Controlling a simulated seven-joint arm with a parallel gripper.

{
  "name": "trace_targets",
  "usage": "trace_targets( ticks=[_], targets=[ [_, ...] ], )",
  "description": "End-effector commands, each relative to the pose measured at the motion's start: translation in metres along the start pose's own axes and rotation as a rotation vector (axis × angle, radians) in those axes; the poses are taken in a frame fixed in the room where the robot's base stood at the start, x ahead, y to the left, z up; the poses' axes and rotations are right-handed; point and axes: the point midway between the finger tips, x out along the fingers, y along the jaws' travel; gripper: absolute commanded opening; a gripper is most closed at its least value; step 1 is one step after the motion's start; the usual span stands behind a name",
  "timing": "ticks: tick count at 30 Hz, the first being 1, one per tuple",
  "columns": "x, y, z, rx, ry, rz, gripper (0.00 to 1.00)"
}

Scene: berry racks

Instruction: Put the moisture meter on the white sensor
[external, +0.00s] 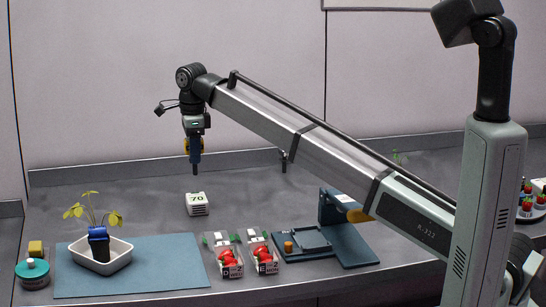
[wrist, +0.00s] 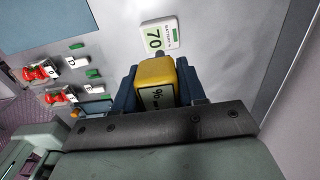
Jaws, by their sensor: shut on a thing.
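The moisture meter is a yellow block (wrist: 155,73) with a small white display reading 96, seen in the wrist view. My gripper (wrist: 157,88) is shut on it, one blue finger on each side. In the external view my gripper (external: 194,160) points down in the air above the bench, and only a sliver of yellow shows at its fingers. The white sensor (external: 197,204), a small white box marked 70, rests on the grey bench below the gripper, with clear air between. In the wrist view the sensor (wrist: 158,34) lies just beyond the held meter.
A blue mat (external: 150,278) at left bears a white tray (external: 112,263) with a potted seedling. Two strawberry packs (external: 228,262) and a dark blue stand (external: 345,245) are right. Bench around the sensor is clear.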

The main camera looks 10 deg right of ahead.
Motion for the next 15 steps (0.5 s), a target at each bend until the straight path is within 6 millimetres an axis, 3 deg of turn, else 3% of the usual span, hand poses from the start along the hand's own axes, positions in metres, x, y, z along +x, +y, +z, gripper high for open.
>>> trace_targets(
  ticks=[3,10,15],
  targets=[
    [0.020,0.001,-0.001,-0.001,0.000,0.001,0.02],
    [0.035,0.000,0.000,-0.001,0.000,0.000,0.02],
    [0.057,0.001,-0.001,-0.002,0.001,0.001,0.02]
  ],
)
